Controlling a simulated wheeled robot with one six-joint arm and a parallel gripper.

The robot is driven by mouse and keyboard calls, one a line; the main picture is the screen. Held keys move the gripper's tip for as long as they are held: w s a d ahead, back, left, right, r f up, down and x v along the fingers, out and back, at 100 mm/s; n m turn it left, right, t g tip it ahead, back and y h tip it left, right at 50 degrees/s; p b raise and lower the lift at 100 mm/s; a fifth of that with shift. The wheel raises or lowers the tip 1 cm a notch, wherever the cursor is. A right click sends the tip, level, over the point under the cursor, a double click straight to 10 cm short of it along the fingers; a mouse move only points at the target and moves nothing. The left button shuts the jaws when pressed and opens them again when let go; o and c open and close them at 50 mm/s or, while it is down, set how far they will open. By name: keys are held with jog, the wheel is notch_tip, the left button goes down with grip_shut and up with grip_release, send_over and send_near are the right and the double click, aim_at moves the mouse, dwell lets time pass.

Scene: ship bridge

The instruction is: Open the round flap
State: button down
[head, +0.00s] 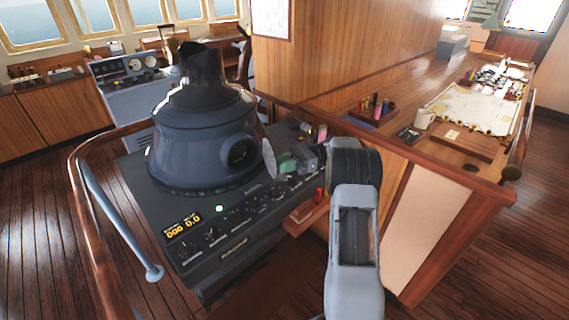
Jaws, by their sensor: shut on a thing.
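The round flap (269,158) is a pale grey disc on the side of the dark dome-shaped housing (195,140). It stands swung out at an angle, to the right of a dark round opening (240,152) in the housing. My gripper (284,162) is just right of the flap, shut at its outer edge. The fingertips are small and partly hidden, so the exact grip is hard to see. My arm comes in from the lower right.
The console panel (225,225) under the housing has knobs and a lit yellow display. A wooden rail (80,190) curves round the left side. A wooden chart table (445,160) with papers and a mug stands at right. Wooden floor is clear at left.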

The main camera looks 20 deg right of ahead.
jog(key=c, duration=1)
grip_release()
